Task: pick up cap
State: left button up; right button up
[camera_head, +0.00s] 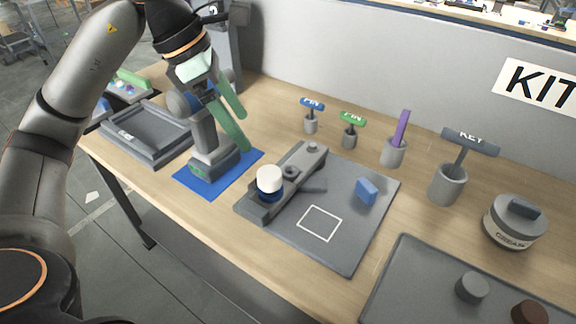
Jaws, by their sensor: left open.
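A white round cap (270,178) sits upright on top of a dark blue ring (270,194), on the near end of a dark grey fixture (291,190). The fixture lies on a grey board (345,225) on the table. My left gripper (243,132) has two green fingers, spread apart and empty. In the picture it is above and left of the cap, clear of it, beside a grey upright device (207,142). My right gripper is out of view.
The device stands on a blue mat (188,178); a grey tray (180,153) lies left of it. A grease tin (513,230) and another tray (412,283) are at right.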

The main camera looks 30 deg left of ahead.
pick_arm(q)
send_near(269, 172)
notch_tip(269, 172, down, 2)
jog(key=d, duration=0.1)
jog(key=shift+b+x, duration=0.55)
jog(key=shift+x, duration=2.6)
jog(key=shift+w+a, duration=0.1)
jog(key=shift+w, duration=0.1)
grip_shut()
